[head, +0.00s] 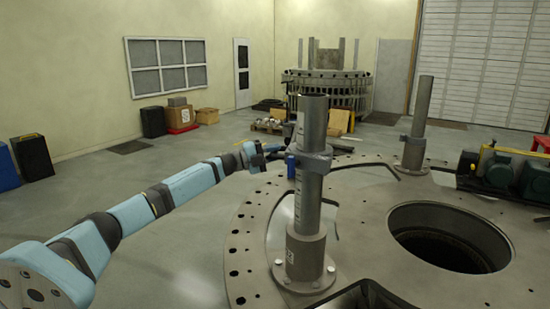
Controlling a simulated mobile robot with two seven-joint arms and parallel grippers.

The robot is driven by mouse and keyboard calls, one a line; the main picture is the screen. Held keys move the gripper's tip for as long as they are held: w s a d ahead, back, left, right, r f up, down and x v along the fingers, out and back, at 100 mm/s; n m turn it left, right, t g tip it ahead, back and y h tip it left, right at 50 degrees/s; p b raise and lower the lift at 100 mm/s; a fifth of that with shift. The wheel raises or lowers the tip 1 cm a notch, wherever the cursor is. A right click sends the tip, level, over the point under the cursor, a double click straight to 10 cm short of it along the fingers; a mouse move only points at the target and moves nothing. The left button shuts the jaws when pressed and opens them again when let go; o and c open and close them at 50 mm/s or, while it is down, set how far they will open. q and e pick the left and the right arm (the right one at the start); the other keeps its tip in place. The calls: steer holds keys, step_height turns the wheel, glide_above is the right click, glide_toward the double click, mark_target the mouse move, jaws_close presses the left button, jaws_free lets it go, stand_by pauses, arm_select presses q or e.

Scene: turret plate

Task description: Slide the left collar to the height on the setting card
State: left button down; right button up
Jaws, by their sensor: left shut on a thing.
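The left collar (314,160) is a grey ring around the upper part of the left post (307,205), a steel upright with scale marks on its side. My left arm reaches in from the left, and my left gripper (283,155) is at the collar's left side, shut on it. The fingertips are small and partly hidden there. A small blue part (291,168) shows just below the grip. A small light label (290,257) is on the post's flanged foot; its marking is too small to read. I cannot make out a setting card. My right gripper is not in view.
A second post with a collar (413,140) stands behind to the right. A large round hole (450,237) opens in the turret plate (365,235). Green motors (500,172) sit at the right edge. Bare floor lies left of the plate.

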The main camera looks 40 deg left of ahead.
arm_select(q)
steer(key=shift+r, duration=0.2)
steer(key=c, duration=1)
jaws_free()
steer(key=shift+f, duration=0.1)
steer(key=shift+c, duration=0.2)
steer(key=shift+s+a+f, duration=0.15)
steer(key=shift+s+f, duration=0.05)
steer(key=b+v, duration=0.5)
steer(key=v, duration=0.8)
steer(key=shift+s+r, duration=0.15)
steer(key=shift+s, duration=0.05)
